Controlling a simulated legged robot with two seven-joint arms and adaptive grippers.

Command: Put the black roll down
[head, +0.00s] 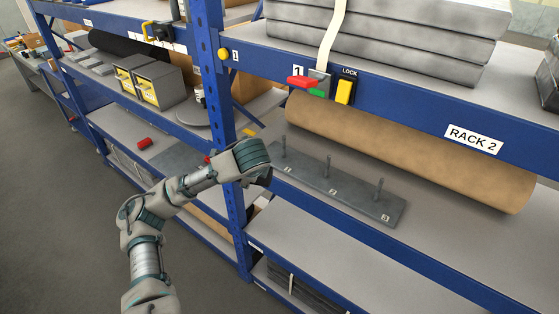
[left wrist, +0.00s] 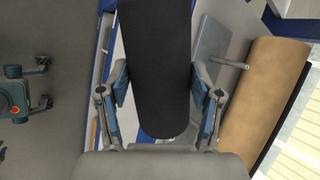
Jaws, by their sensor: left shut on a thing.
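The black roll (left wrist: 158,50) fills the middle of the left wrist view, with its rounded end toward the camera. My left gripper (left wrist: 160,88) has a finger on each side of it and is shut on it. In the head view, my left gripper (head: 262,177) is beside the blue rack post, near the left end of the peg plate. Its fingers and most of the held roll are hidden there. My right gripper is not in view.
A grey plate with three upright pegs (head: 345,197) lies on the rack 2 shelf. A brown roll (head: 400,147) lies behind it. A blue post (head: 212,80) separates the bays. Another dark roll (head: 125,45) lies on the left shelf, near grey-yellow bins (head: 158,86).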

